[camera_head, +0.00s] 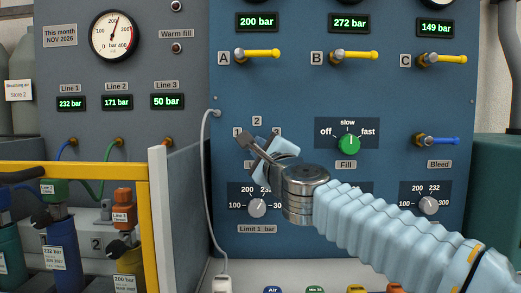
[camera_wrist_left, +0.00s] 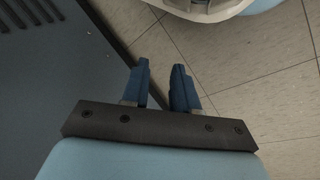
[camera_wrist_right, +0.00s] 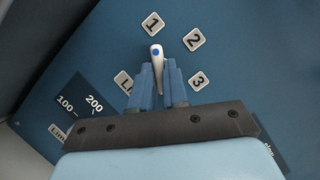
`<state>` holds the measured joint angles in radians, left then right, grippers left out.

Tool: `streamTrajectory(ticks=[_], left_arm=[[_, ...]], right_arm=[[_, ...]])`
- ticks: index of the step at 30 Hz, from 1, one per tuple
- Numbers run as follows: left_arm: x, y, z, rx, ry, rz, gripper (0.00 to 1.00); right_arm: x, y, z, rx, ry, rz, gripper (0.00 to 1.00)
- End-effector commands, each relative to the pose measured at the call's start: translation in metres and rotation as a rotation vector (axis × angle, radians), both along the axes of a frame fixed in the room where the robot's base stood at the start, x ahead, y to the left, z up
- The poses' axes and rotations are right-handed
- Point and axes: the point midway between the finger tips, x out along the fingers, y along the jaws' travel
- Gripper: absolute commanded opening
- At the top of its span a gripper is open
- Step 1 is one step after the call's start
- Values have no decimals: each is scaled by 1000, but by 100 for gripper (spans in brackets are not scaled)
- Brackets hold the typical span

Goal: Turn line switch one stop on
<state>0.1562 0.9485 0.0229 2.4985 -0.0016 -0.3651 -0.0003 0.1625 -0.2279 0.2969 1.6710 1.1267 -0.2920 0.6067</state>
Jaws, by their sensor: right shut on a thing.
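The line switch is a white lever with a blue dot (camera_wrist_right: 156,53), seen in the right wrist view among the labels 1, 2 and 3. Its dotted end points toward label 1 (camera_wrist_right: 152,22). My right gripper (camera_wrist_right: 160,82) is shut on the lever, one blue finger on each side. In the head view my right gripper (camera_head: 270,147) covers the switch, and the lever's pointing cannot be read there. My left gripper (camera_wrist_left: 160,80) shows in its own wrist view, fingers apart and empty above the tiled floor. It is not in the head view.
The green fill knob (camera_head: 348,144) is right of the switch, and the limit knob (camera_head: 257,207) is below it. Yellow valve levers (camera_head: 262,54) line the panel above. A grey cable (camera_head: 208,170) hangs at the left. A yellow rail (camera_head: 80,167) fronts the bottles.

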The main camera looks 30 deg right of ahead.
Motion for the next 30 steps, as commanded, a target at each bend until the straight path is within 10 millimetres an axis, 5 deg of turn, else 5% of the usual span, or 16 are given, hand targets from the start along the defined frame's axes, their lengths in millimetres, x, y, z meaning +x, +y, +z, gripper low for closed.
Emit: streamTrajectory(ticks=[17,30], left_arm=[[8,20,-72,29,-14,35,28],[6,13,-122,12,-2,23,28]], right_arm=[[2,4,-13,312,-190,4,0],[4,7,-12,654,-397,4,0]])
